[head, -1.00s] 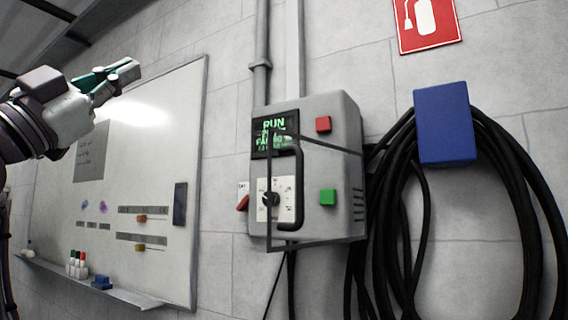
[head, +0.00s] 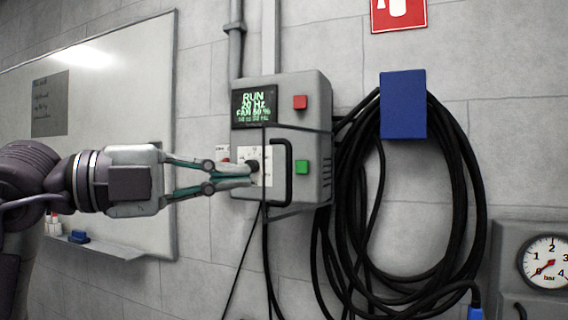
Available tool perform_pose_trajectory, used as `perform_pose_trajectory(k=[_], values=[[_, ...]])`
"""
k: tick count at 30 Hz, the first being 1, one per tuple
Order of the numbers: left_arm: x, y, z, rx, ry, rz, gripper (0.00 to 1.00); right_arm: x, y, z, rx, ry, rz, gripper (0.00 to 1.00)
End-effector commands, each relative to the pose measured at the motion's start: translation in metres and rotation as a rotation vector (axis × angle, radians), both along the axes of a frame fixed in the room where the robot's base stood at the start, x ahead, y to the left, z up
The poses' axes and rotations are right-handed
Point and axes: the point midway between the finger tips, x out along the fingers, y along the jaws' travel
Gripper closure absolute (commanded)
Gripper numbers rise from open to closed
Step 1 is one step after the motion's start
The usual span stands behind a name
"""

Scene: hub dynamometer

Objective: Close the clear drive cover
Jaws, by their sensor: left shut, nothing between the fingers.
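The clear drive cover has a thin dark frame and a black bar handle (head: 283,172). It is on the lower front of the grey drive box (head: 315,110). Its left edge seems to stand off the box front, so it looks ajar, hinged on the right; the exact angle is hard to tell. My left gripper (head: 247,176) is shut and empty. It reaches in from the left, its tips at the dial panel (head: 265,178), just left of the cover's edge and handle. I cannot tell whether the tips touch anything. My right gripper is not in view.
The box has a lit RUN display (head: 254,105), a red button (head: 300,102) and a green button (head: 302,167). Black cable coils hang at right from a blue holder (head: 403,105). A whiteboard (head: 120,100) is at left. A gauge (head: 547,262) is at lower right.

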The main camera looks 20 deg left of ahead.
Motion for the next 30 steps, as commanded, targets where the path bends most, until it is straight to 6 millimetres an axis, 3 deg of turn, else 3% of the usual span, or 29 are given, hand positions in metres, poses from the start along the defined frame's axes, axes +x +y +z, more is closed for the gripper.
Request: perform_pose_trajectory(k=[5, 18, 24, 30], values=[[0.014, -0.009, -0.001, 0.0, 0.019, 0.018, 1.0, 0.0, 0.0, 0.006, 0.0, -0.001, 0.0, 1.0], [0.076, -0.07, 0.001, 0.0, 0.017, 0.017, 1.0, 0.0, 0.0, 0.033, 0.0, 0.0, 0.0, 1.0], [0.087, -0.04, -0.002, -0.001, 0.017, 0.021, 1.0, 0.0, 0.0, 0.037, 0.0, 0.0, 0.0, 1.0], [0.09, -0.033, -0.002, -0.001, 0.014, 0.018, 1.0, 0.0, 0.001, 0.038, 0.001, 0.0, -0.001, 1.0]])
